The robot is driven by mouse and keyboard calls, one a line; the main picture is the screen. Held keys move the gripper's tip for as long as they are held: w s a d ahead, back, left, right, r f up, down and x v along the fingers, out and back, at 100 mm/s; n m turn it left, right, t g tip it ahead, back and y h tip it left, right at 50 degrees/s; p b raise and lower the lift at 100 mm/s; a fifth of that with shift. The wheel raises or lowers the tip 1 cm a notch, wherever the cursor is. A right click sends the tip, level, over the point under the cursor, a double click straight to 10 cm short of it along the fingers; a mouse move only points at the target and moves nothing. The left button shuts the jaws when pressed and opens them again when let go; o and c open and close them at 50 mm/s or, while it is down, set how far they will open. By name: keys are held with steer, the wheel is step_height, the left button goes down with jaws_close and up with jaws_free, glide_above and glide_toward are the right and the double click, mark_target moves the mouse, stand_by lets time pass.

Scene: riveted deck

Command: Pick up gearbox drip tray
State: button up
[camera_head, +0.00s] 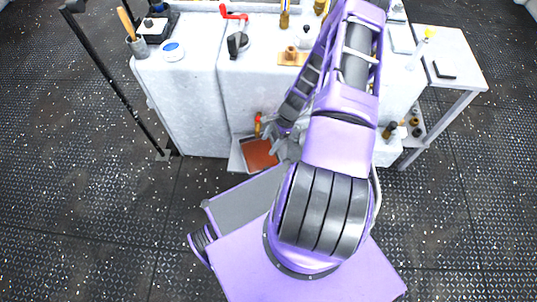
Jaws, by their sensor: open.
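A shallow grey tray (237,157) with a rust-red inside, which looks like the gearbox drip tray, sits low at the foot of the pale cabinet front. Its right part is partly hidden by my arm. My gripper (269,137) is just above and beside the tray's back right part, in front of the cabinet. Its fingers are small and partly covered by my arm. It is open, and I see nothing held in it. Whether a finger touches the tray, I cannot tell.
A small red and yellow fitting (258,122) is on the cabinet front by my gripper. The pale worktop (200,75) above holds several items, including a red-handled tool (233,13). A side table (455,50) stands at right.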

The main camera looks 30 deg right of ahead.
steer(key=s+d+f, duration=0.2)
steer(key=s+d, duration=0.2)
steer(key=shift+m, duration=0.4)
steer(key=shift+w+b+x, duration=0.2)
steer(key=shift+b+x, duration=0.5)
steer(key=shift+x, duration=3.5)
steer(key=shift+w+b+x, duration=0.2)
steer(key=shift+b+x, duration=0.45)
steer(key=shift+x, duration=3.5)
steer(key=shift+a+r, duration=0.1)
jaws_close()
